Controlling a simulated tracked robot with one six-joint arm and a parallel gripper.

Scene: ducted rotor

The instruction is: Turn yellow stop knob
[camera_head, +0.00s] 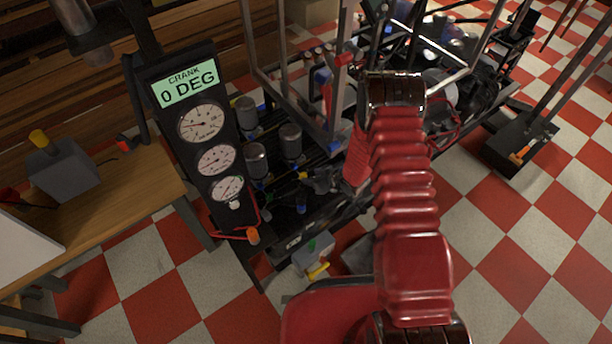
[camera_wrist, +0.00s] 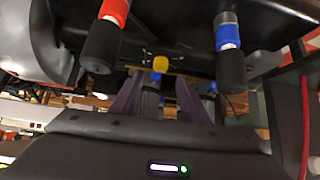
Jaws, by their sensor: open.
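In the wrist view a small yellow knob (camera_wrist: 160,63) shows ahead of my gripper, roughly centred between the fingertips and beyond them. My gripper (camera_wrist: 158,92) is open, with two dark fingers apart and nothing visible between them. I cannot tell which one the wrist view shows. My red arm hides part of the rig in the head view.
Dark cylinders with a red band (camera_wrist: 115,10) and a blue band (camera_wrist: 227,35) hang close above my fingers on either side. A gauge panel (camera_head: 190,130) reads "CRANK 0 DEG". The wooden bench (camera_head: 130,190) is at left. Checkered floor (camera_head: 520,240) is open at right.

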